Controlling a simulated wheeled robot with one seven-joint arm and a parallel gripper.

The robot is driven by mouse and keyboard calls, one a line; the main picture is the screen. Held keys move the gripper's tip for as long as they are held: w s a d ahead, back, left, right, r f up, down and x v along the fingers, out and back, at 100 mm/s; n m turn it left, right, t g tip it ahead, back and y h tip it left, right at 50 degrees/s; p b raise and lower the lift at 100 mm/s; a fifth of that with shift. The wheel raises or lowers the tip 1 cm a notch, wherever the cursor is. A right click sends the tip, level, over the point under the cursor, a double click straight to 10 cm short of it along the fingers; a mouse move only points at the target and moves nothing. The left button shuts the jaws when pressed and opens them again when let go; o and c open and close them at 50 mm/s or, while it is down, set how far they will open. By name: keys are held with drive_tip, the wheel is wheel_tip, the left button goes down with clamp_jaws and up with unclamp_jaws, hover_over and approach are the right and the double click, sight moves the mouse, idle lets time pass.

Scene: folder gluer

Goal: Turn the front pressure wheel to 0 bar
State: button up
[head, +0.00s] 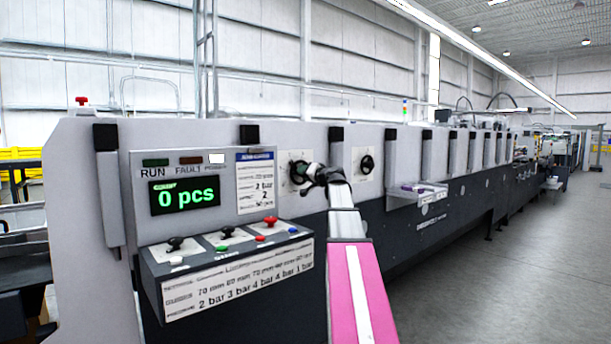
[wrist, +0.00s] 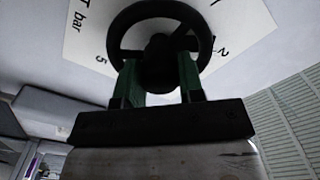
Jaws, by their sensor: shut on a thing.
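The nearer pressure wheel (head: 298,164) is on the machine's grey side wall, on a white plate, partly hidden by my gripper (head: 309,175). In the wrist view it is a black round handwheel (wrist: 159,67) with a rim and hub. My gripper (wrist: 160,83) has its two green fingers on either side of the hub, shut on the wheel. The white dial plate (wrist: 87,33) behind it shows "bar", a 5 at the left and a 2 at the right. Other marks are hidden, and I cannot tell which value the wheel points to.
A second black wheel (head: 367,164) on its own plate is to the right. A control panel (head: 235,262) with levers and buttons juts out at the left, below a green display (head: 185,196) reading 0 pcs. A clear tray (head: 417,193) sticks out further right. The floor (head: 520,270) at right is open.

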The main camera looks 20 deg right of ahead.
drive_tip(key=n, duration=0.4)
drive_tip(key=shift+n, duration=0.3)
drive_tip(key=n, duration=0.4)
drive_tip(key=shift+a+n, duration=0.1)
drive_tip(key=shift+n, duration=0.2)
drive_tip(key=n, duration=0.4)
drive_tip(key=shift+f, duration=0.1)
drive_tip(key=shift+s+n, duration=0.1)
drive_tip(key=shift+n, duration=2)
drive_tip(key=o, duration=0.9)
